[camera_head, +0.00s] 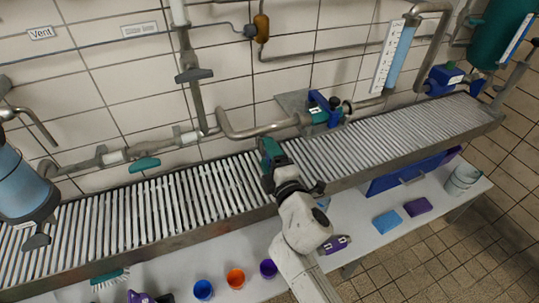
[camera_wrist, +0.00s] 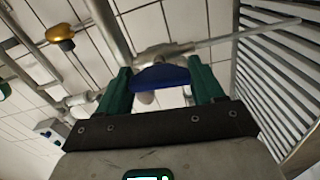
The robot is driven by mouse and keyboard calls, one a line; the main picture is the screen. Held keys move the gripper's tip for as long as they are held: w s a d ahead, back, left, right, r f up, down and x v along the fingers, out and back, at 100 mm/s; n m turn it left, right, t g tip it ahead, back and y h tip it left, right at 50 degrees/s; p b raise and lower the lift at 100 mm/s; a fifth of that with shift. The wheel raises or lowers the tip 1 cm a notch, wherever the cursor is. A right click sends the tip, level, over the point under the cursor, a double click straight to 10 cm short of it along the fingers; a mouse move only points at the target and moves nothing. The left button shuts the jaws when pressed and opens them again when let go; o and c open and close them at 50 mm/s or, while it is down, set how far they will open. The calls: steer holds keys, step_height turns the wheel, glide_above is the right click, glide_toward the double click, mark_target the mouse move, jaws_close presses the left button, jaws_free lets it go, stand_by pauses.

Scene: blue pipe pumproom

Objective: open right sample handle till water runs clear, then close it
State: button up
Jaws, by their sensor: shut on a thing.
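A blue handle (camera_wrist: 160,78) on a grey metal valve and pipe (camera_wrist: 165,52) sits between the two green fingers of my gripper (camera_wrist: 158,68) in the wrist view. My gripper is shut on it. In the head view my gripper (camera_head: 270,150) is at the wall pipe above the slatted grating, and it hides the handle there. A green handle (camera_head: 144,164) hangs from the pipe further left. I cannot make out any running water or its colour in either view.
The slatted grating (camera_head: 165,208) runs along the tiled wall. A blue-and-teal fitting (camera_head: 324,110) is just right of my gripper. Blue (camera_head: 203,290), orange (camera_head: 236,278) and purple (camera_head: 268,269) cups stand on the white bench below. Tiled floor (camera_head: 440,265) is free at right.

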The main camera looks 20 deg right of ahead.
steer(key=shift+n, duration=0.6)
steer(key=shift+f, duration=0.1)
steer(key=o, duration=1)
steer(key=s, duration=1)
steer(key=shift+s+b, duration=0.3)
steer(key=shift+s, duration=0.1)
